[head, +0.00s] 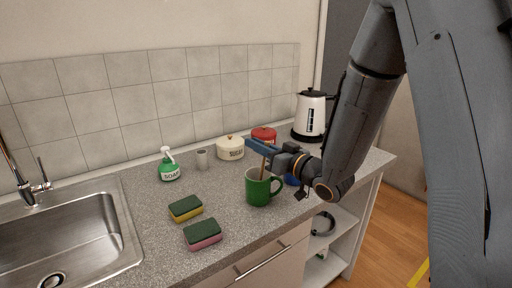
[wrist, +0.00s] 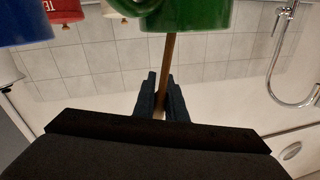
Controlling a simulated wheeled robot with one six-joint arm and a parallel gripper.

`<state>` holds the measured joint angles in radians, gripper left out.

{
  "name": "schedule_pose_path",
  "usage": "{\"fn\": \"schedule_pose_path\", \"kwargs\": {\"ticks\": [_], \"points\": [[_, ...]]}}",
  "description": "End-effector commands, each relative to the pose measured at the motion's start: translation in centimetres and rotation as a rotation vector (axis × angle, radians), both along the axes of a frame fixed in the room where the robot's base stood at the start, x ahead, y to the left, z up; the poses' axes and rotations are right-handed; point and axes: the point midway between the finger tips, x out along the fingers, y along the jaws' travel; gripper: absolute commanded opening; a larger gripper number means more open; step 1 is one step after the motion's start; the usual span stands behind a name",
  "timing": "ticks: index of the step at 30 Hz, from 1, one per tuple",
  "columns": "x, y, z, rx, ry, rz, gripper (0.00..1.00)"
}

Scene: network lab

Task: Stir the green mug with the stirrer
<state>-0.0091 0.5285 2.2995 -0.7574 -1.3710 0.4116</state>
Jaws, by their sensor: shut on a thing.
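The green mug (head: 258,190) stands upright near the counter's front edge, its handle to the right. It also shows, upside down and cut off, at the top of the wrist view (wrist: 195,14). My gripper (head: 260,148) is above the mug and shut on the stirrer (head: 262,170), a thin brown stick. In the wrist view the stirrer (wrist: 169,55) runs from between my fingers (wrist: 160,97) to the mug's rim. It stands nearly upright, and its lower end is hidden inside the mug.
A blue object (head: 291,180), partly hidden by my gripper, is right of the mug. Two sponges (head: 203,235) lie left. The sink (head: 128,240) is far left.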

Motion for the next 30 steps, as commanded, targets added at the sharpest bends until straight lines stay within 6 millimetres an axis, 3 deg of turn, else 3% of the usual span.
{"fn": "schedule_pose_path", "kwargs": {"ticks": [30], "points": [[0.8, -1.2, 7.4, 0.001, -0.001, 0.000, 0.00]]}}
